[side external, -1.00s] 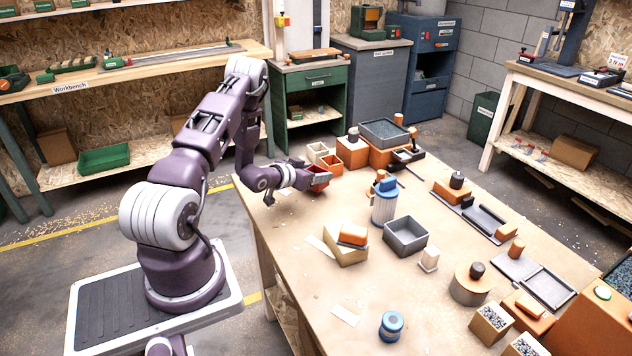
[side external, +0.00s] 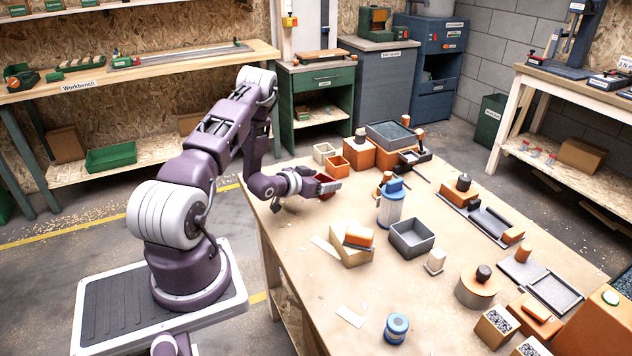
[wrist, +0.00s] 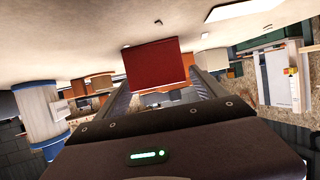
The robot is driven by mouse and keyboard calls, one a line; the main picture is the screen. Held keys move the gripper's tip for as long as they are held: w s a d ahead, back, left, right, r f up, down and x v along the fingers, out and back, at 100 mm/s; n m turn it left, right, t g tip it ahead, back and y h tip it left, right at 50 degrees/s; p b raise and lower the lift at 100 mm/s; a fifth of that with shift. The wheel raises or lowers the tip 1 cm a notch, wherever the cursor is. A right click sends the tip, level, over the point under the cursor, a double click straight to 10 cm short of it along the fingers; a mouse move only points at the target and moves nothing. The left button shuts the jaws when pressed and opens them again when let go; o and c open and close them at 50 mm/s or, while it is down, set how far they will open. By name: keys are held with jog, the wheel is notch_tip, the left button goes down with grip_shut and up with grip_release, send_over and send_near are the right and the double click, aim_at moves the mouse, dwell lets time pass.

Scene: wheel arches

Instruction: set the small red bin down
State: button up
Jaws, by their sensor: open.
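The small red bin (side external: 326,185) is at the far left part of the workbench table, at my gripper (side external: 322,191). In the side view my gripper's finger covers part of it. In the wrist view, which is upside down, the red bin (wrist: 157,66) stands between my two open fingers (wrist: 160,88). Its picture-top edge meets the pale tabletop, and it looks upright. Whether a finger still touches its sides is hard to tell.
An orange bin (side external: 357,159) and a cream bin (side external: 324,151) stand just behind. A blue-and-white canister (side external: 391,206), a wooden block with an orange piece (side external: 359,237) and a grey tub (side external: 411,238) stand to the right. The near-left tabletop (side external: 290,228) is mostly clear.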

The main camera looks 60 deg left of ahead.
jog(key=v, duration=1.1)
jog(key=shift+s+d+r, duration=0.1)
jog(key=shift+s, duration=0.15)
jog(key=w+d+r+m+g, duration=0.15)
jog(key=w+d+r, duration=0.25)
jog(key=r, duration=0.4)
jog(key=w+d+r+m+g, duration=0.15)
jog(key=w+d+r, duration=0.25)
jog(key=r, duration=0.4)
jog(key=s+d+r+g+h, duration=0.1)
jog(key=s+d+r, duration=0.25)
jog(key=d, duration=0.25)
jog(key=s+d+r+g+h, duration=0.1)
jog(key=s+d+r, duration=0.1)
jog(key=d+r, duration=0.25)
jog(key=s+d+r+m+g+h, duration=0.1)
jog(key=s+d+r+g+h, duration=0.1)
jog(key=s+d, duration=1.3)
jog(key=s+h, duration=0.1)
jog(key=s, duration=0.2)
jog(key=shift+r, duration=0.15)
